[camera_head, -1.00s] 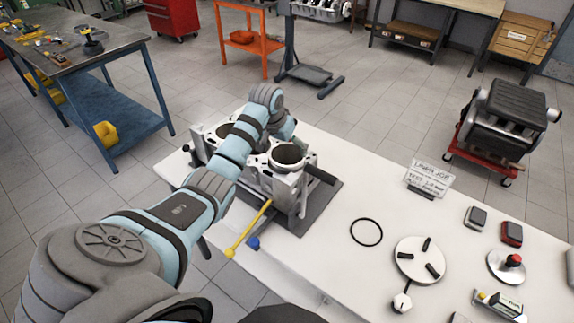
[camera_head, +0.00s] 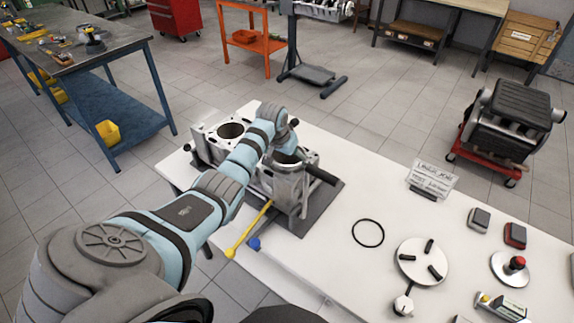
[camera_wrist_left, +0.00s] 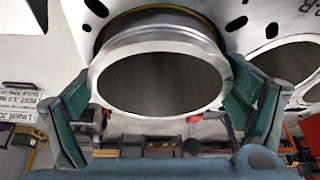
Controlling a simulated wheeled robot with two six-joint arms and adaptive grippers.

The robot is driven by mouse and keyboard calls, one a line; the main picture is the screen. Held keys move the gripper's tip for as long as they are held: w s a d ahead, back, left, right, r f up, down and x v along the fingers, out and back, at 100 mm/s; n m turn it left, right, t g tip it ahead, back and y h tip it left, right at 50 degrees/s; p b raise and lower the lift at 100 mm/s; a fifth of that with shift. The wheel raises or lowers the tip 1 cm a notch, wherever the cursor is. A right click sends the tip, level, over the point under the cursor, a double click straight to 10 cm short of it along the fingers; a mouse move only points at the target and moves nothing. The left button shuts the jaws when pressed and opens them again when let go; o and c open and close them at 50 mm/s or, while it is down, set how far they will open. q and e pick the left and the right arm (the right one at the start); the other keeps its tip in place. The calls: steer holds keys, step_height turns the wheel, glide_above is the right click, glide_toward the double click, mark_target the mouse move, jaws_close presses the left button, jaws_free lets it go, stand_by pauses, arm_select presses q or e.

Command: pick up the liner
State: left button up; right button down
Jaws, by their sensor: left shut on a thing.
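The liner (camera_wrist_left: 160,38) is a silver metal cylinder with a dark hollow inside. In the left wrist view its round rim faces the camera, and its far end meets the engine block's deck at a bore with a brownish edge. My left gripper (camera_wrist_left: 160,82) has one finger on each side of the liner and is shut on it. How far the liner sits in the bore cannot be told. My right gripper is not in view.
The block stands on a dark mat (camera_head: 322,208) on the white table (camera_head: 330,262). The left bore (camera_head: 231,130) is open. A yellow-ended rod (camera_head: 248,230), a black ring (camera_head: 367,233), a round plate (camera_head: 421,262) and a sign (camera_head: 432,178) lie or stand nearby.

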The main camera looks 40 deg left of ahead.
arm_select(q)
steer(key=shift+d, duration=0.1)
step_height(320, 180, up, 20)
steer(key=shift+w, duration=0.15)
steer(key=shift+f, duration=0.1)
